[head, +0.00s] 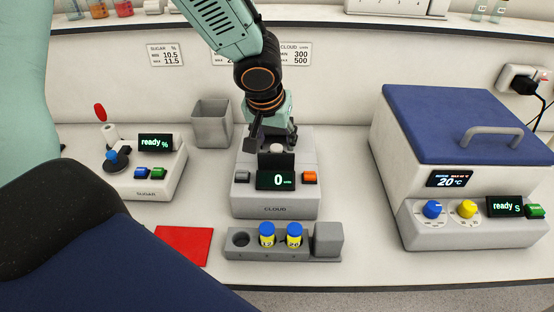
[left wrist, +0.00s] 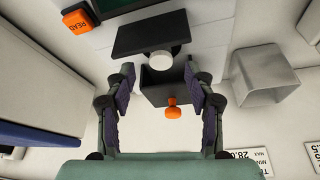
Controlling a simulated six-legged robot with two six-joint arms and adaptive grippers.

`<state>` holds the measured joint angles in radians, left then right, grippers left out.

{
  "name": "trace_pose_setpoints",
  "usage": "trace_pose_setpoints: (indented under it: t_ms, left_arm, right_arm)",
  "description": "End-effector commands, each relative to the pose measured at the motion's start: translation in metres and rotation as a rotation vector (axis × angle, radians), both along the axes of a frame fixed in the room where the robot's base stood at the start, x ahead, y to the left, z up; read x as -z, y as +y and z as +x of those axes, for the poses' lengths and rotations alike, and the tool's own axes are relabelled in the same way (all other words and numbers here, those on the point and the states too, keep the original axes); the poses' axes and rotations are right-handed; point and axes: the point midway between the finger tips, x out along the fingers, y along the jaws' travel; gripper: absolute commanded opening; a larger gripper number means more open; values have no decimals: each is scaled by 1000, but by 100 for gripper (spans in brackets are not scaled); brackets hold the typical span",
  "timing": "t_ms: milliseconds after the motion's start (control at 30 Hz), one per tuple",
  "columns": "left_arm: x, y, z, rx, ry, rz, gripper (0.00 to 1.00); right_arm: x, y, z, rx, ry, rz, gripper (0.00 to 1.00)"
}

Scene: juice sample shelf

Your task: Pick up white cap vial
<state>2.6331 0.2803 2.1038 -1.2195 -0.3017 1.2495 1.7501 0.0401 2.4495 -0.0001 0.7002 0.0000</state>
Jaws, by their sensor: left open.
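The white cap vial shows only as a pale round cap (head: 277,149) at the top of the CLOUD device (head: 276,195). In the left wrist view the white cap (left wrist: 161,60) lies between the fingertips and a dark plate; the vial's body is hidden. My left gripper (head: 272,137) is above the rear of the CLOUD device, close to the cap. My right gripper is not in view.
A rack (head: 282,254) in front holds two yellow vials with blue caps (head: 267,230) and an empty hole. A grey bin (head: 211,122) stands left of the device, the SUGAR device (head: 150,178) further left. A blue-lidded box (head: 450,105) stands right. An orange knob (left wrist: 171,103) shows between the fingers.

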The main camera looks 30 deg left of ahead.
Motion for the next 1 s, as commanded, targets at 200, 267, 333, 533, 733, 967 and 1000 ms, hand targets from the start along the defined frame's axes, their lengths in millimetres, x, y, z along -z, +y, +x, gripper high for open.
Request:
trace_pose_setpoints:
  t_ms: [200,267,333,533,733,967,1000]
  left_arm:
    - [30,6,11,3,2,1,54]
    - [34,6,13,3,2,0,54]
    - [37,6,14,3,1,0,54]
    - [37,6,15,3,0,0,54]
    - [37,6,14,3,0,0,39]
    - [37,6,14,3,1,0,20]
    - [37,6,14,3,1,0,16]
  right_arm:
    - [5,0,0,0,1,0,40]
    - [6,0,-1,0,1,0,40]
    - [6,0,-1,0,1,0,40]
    - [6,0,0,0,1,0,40]
    - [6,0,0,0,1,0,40]
    - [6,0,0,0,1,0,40]
    - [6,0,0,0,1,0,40]
